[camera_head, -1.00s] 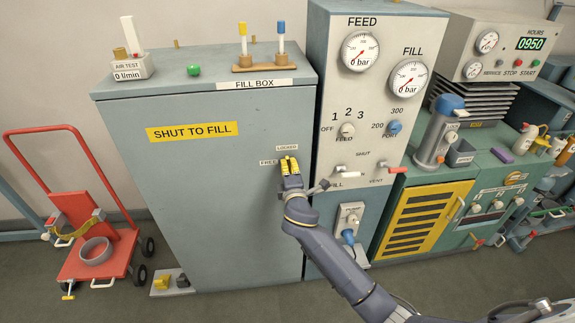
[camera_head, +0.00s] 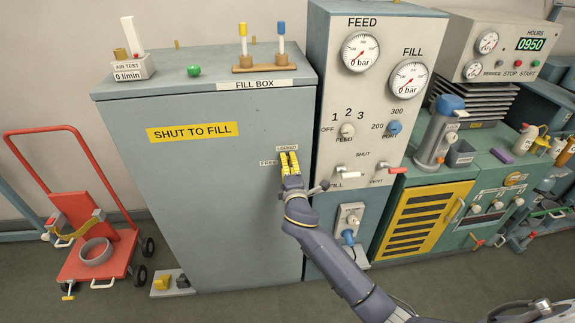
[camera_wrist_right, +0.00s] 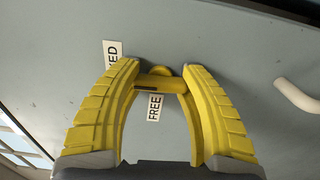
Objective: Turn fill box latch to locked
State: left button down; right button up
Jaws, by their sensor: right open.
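The fill box (camera_head: 215,190) is a tall grey cabinet with a "SHUT TO FILL" sign. Its latch (camera_wrist_right: 160,83) shows in the right wrist view as a short yellow bar with a rounded hub behind it. My right gripper (camera_head: 289,162) is at the cabinet's front, and its yellow fingers hide most of the latch in the head view. In the wrist view the right gripper (camera_wrist_right: 160,75) is open, with the bar crosswise between its fingertips. The FREE label (camera_wrist_right: 154,107) is beside the bar; the LOCKED label (camera_wrist_right: 112,52) is partly hidden by a finger. My left gripper is out of view.
A grey gauge panel (camera_head: 365,110) with knobs and small levers stands close to the right of the latch. A white handle (camera_wrist_right: 297,97) sticks out at the wrist view's right. A red trolley (camera_head: 95,250) stands left. The cabinet front left of the gripper is clear.

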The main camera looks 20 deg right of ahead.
jog(key=o, duration=0.4)
jog(key=shift+d, duration=0.5)
jog(key=shift+o, duration=0.6)
jog(key=shift+a, duration=0.2)
jog(key=shift+s+a, duration=0.1)
jog(key=s+a, duration=0.1)
jog(key=s, duration=1)
jog(key=shift+s+a, duration=0.3)
jog(key=shift+s, duration=0.05)
